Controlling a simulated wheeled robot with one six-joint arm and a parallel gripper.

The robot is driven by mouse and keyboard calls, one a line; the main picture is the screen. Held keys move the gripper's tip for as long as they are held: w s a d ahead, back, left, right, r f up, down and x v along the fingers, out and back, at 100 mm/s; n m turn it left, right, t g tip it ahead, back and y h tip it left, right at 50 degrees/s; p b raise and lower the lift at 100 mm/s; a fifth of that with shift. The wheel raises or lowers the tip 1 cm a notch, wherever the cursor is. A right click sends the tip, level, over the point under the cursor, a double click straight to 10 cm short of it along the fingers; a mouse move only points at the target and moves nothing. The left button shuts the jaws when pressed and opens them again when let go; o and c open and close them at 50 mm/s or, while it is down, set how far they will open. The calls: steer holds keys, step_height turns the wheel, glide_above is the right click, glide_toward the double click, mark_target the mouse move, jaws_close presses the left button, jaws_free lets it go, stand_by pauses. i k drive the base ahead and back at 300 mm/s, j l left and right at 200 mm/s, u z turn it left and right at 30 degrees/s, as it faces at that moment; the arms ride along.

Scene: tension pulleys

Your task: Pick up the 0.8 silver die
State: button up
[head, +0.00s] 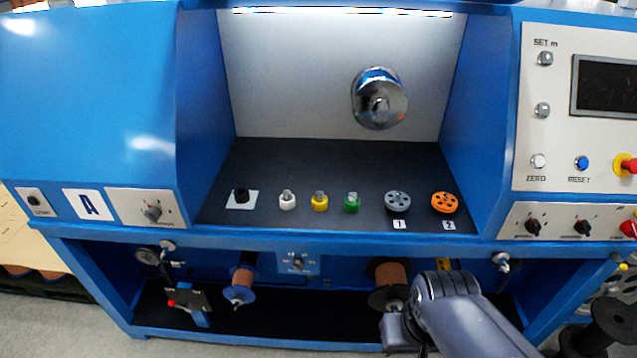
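A small silver-white die (287,200) stands on the dark shelf of the blue machine, left of the middle. No size marking can be read on it. A yellow die (320,202) and a green die (352,202) stand in a row to its right, apart from it. My arm shows at the bottom, right of the middle, below and well away from the shelf. The fingers of my gripper do not show.
A black part on a white plate (240,205) lies left of the dies. A grey pulley (397,202) and an orange pulley (444,203) are to the right. A chrome drum (379,98) juts from the back wall. Blue side walls bound the shelf.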

mark_target(320, 195)
steer(key=i+j+u, duration=0.65)
steer(key=u, duration=0.25)
